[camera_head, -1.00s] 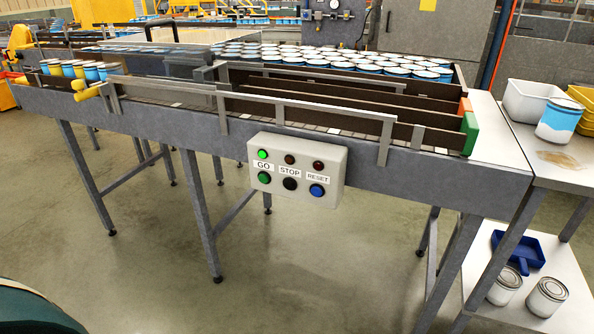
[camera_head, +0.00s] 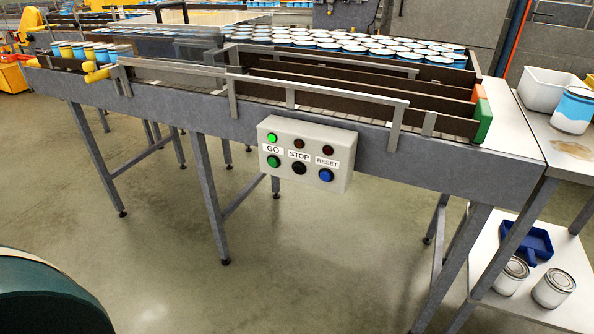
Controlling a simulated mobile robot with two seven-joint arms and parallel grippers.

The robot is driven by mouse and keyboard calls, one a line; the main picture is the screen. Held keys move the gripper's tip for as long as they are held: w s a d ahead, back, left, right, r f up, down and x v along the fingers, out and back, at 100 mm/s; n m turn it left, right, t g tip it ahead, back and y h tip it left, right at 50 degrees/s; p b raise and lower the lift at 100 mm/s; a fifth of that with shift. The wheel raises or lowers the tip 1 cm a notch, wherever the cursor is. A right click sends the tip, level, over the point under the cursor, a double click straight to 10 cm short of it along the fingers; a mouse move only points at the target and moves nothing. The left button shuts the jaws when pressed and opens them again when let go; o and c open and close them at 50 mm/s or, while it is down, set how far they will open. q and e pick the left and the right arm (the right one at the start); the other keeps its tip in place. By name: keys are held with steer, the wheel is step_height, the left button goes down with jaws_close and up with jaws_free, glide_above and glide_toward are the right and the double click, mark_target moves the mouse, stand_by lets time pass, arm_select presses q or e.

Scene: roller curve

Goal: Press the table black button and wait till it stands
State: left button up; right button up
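A light grey control box (camera_head: 340,172) is fixed to the front side of the conveyor table (camera_head: 400,172). Its black button (camera_head: 299,168) sits in the middle of the lower row, under the STOP label (camera_head: 299,154). A green button (camera_head: 273,161) is left of it under GO, and a blue button (camera_head: 326,175) is right of it under RESET. The green lamp (camera_head: 271,138) above GO is lit. The lamps above STOP and RESET look dark red and unlit. Neither of my grippers is in view.
Several blue and white cans (camera_head: 345,47) crowd the conveyor top. A side table (camera_head: 560,165) on the right holds a white bin (camera_head: 545,90) and a can (camera_head: 572,110). Its lower shelf holds a blue dustpan (camera_head: 535,243) and two cans. The floor before the box is clear.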

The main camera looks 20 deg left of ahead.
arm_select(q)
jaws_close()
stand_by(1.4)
